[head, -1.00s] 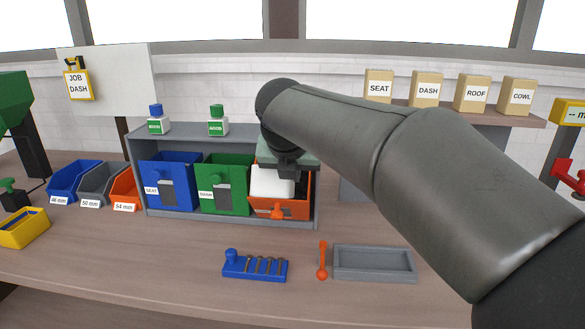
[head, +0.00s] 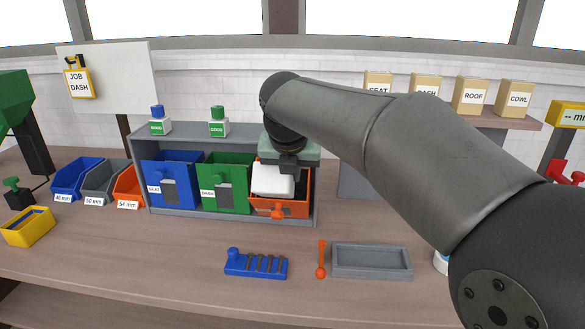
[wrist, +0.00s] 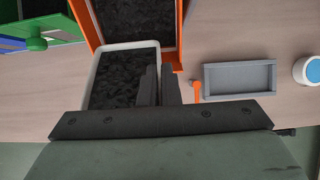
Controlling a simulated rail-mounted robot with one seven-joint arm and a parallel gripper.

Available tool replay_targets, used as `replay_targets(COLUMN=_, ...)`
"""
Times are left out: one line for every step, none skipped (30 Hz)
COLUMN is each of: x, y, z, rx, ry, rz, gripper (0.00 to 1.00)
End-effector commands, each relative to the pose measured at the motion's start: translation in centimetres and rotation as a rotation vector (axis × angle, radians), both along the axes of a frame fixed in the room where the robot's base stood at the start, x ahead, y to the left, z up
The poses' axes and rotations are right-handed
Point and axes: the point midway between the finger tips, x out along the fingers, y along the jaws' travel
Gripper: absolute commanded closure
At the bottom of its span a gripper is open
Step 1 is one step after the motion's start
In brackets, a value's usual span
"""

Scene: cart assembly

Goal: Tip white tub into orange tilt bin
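The white tub (head: 270,179) is at the orange tilt bin's front in the head view. The wrist view shows the tub (wrist: 96,76) filled with dark rough pieces, its far edge close to the bin. The orange tilt bin (head: 281,212) is tipped open at the right of the grey rack; dark material shows inside, and its orange wall (wrist: 180,22) shows in the wrist view. My gripper (wrist: 159,70) is closed around the tub's right wall, one finger inside and one outside. In the head view my gripper (head: 288,168) partly hides the bin.
The blue bin (head: 178,178) and green bin (head: 229,180) stand left of the orange one in the grey rack (head: 148,188). On the table in front lie a blue holder (head: 256,266), an orange tool (head: 321,258) and a grey tray (head: 372,275). A blue-topped white pot (wrist: 308,70) stands farther right.

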Motion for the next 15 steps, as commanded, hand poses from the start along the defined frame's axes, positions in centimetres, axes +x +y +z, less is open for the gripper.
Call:
replay_targets(x=0.04, y=0.0, z=0.24, rx=0.001, ry=0.006, rz=0.0, gripper=1.0)
replay_targets(x=0.04, y=0.0, z=0.26, rx=0.001, ry=0.01, rz=0.0, gripper=1.0)
replay_targets(x=0.06, y=-0.01, z=0.29, rx=0.002, ry=0.015, rz=0.0, gripper=1.0)
replay_targets(x=0.06, y=0.0, z=0.31, rx=0.003, ry=0.018, rz=0.0, gripper=1.0)
replay_targets(x=0.07, y=0.0, z=0.33, rx=0.004, ry=0.022, rz=0.0, gripper=1.0)
replay_targets(x=0.09, y=0.0, z=0.33, rx=0.005, ry=0.028, rz=0.0, gripper=1.0)
replay_targets(x=0.1, y=0.0, z=0.34, rx=0.005, ry=0.032, rz=0.0, gripper=1.0)
replay_targets(x=0.12, y=0.01, z=0.35, rx=0.006, ry=0.036, rz=0.0, gripper=1.0)
replay_targets(x=0.13, y=0.01, z=0.35, rx=0.006, ry=0.041, rz=0.0, gripper=1.0)
replay_targets(x=0.13, y=0.0, z=0.37, rx=0.007, ry=0.046, rz=0.0, gripper=1.0)
replay_targets(x=0.15, y=-0.01, z=0.38, rx=0.006, ry=0.05, rz=-0.001, gripper=1.0)
replay_targets(x=0.15, y=-0.01, z=0.4, rx=0.007, ry=0.055, rz=-0.001, gripper=1.0)
replay_targets(x=0.15, y=-0.01, z=0.43, rx=0.007, ry=0.059, rz=-0.001, gripper=1.0)
replay_targets(x=0.17, y=-0.02, z=0.45, rx=0.008, ry=0.062, rz=-0.001, gripper=1.0)
replay_targets(x=0.18, y=-0.02, z=0.49, rx=0.008, ry=0.067, rz=0.0, gripper=1.0)
